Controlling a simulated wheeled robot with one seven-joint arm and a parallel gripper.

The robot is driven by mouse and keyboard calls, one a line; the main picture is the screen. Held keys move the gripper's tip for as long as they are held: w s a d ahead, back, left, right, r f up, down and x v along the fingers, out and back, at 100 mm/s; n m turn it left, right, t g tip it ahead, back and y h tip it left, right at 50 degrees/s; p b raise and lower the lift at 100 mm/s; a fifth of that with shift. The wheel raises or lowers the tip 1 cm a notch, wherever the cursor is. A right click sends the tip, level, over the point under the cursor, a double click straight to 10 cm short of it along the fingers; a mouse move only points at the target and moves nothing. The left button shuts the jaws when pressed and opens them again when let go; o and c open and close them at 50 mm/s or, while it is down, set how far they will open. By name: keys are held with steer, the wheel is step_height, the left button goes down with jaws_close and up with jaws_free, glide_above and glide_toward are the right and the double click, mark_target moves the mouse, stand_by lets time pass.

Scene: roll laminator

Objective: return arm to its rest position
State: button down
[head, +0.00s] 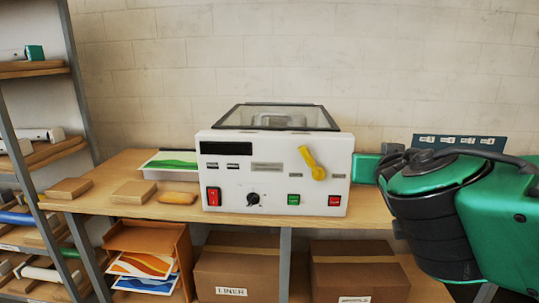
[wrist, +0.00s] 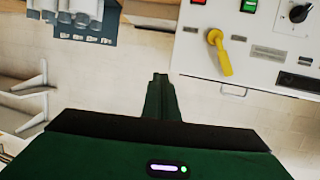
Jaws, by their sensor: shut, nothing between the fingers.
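My gripper (wrist: 160,80) shows in the wrist view with its dark green fingers together and nothing between them. It is apart from the laminator, whose white front panel (wrist: 270,62) appears upside down at the upper right of that view. In the head view the white laminator (head: 275,182) stands on the wooden bench with its clear lid closed. Its yellow lever (head: 313,164) is tilted, and it also shows in the wrist view (wrist: 219,52). My dark and green arm (head: 430,215) fills the right side of the head view. My gripper's fingers cannot be made out there.
The bench (head: 375,212) holds wooden blocks (head: 134,192), a yellow-orange piece (head: 177,198) and a tray with a green print (head: 168,163). A shelf rack (head: 35,155) stands at the left. Cardboard boxes (head: 237,265) and an orange paper tray (head: 148,237) are below the bench.

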steer(key=s+d+f+m+g+h, duration=0.1)
steer(key=s+d+f+m+g, duration=0.1)
steer(key=s+d+f+g, duration=0.4)
steer(key=s+d+f+m+g, duration=0.1)
steer(key=s+d+f+g, duration=0.15)
steer(key=d+f, duration=0.65)
steer(key=s+d+f+g+y, duration=0.1)
steer(key=s+f+g+y, duration=0.1)
steer(key=s, duration=0.7)
steer(key=s+d+f+g+y, duration=0.1)
steer(key=s+f+g+y, duration=0.2)
steer(key=s, duration=0.5)
steer(key=shift+s+d+f+m+g, duration=0.4)
steer(key=shift+f+g, duration=0.15)
steer(key=shift+f, duration=0.15)
